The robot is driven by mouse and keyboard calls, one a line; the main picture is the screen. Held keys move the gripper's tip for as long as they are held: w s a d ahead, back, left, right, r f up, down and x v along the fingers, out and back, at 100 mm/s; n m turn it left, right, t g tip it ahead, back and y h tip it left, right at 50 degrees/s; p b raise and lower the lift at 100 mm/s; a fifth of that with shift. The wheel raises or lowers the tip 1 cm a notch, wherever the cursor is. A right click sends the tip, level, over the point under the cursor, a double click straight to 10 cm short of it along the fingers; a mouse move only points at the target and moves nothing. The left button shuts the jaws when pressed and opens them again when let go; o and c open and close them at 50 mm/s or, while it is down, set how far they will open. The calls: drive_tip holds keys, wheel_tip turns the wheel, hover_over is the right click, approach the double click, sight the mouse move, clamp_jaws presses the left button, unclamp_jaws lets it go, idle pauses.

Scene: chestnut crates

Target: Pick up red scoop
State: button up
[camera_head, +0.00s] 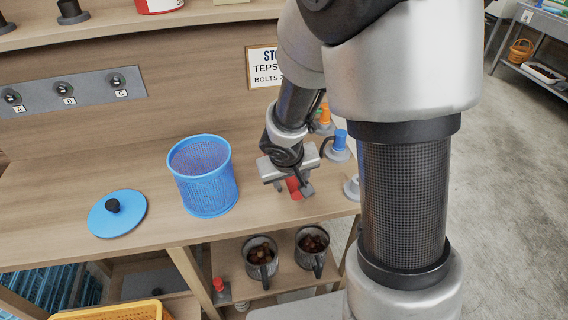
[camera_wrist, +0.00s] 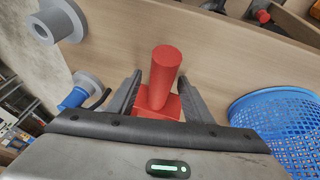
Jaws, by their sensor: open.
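The red scoop (camera_wrist: 164,75) stands on the wooden worktop, with a round red handle and a wider red block at its lower end. In the head view the red scoop (camera_head: 293,187) is partly hidden behind my gripper. My gripper (camera_head: 292,186) is at the right part of the worktop, right of the blue basket. In the wrist view my gripper (camera_wrist: 158,97) has its two dark fingers on either side of the red block. The fingers are open; whether either touches the block I cannot tell.
A blue mesh basket (camera_head: 208,183) stands left of my gripper, with a blue lid (camera_head: 117,213) further left. Blue-topped (camera_head: 340,140) and orange-topped (camera_head: 324,114) grey-based items stand behind my gripper. Two mugs of chestnuts (camera_head: 261,257) sit on the shelf below.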

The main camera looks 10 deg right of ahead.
drive_tip(key=shift+f, duration=0.15)
clamp_jaws()
